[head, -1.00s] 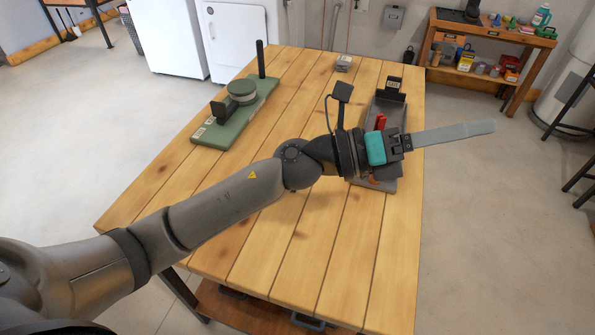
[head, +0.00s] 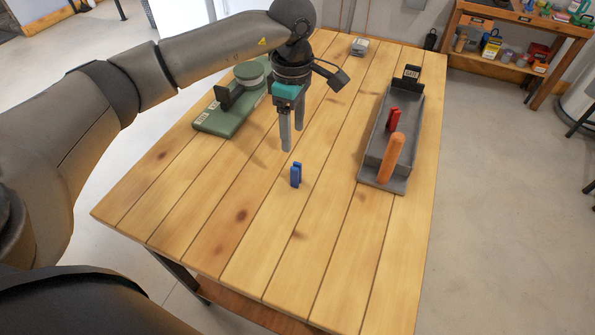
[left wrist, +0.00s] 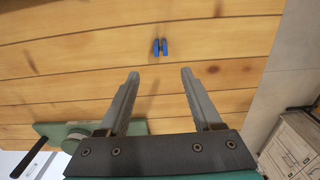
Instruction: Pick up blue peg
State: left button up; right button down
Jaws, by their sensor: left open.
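The blue peg (head: 296,174) stands on the wooden table near the middle in the head view. It also shows in the left wrist view (left wrist: 160,47), beyond the fingertips and roughly centred between them. My left gripper (head: 292,141) points down above the table, behind and above the peg in the head view. Its two fingers (left wrist: 159,73) are apart with nothing between them. It does not touch the peg. My right gripper is not in view.
A green fixture (head: 225,122) lies at the left. A small grey block (head: 360,46) sits at the back. The front of the table is clear.

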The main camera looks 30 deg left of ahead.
aim_at(296, 175)
pick_arm(q)
jog(key=f, duration=1.4)
jog(key=shift+s+d+b, duration=0.1)
jog(key=shift+d+b, duration=0.2)
jog(key=shift+d, duration=0.05)
jog(key=shift+c, duration=0.3)
grip_shut()
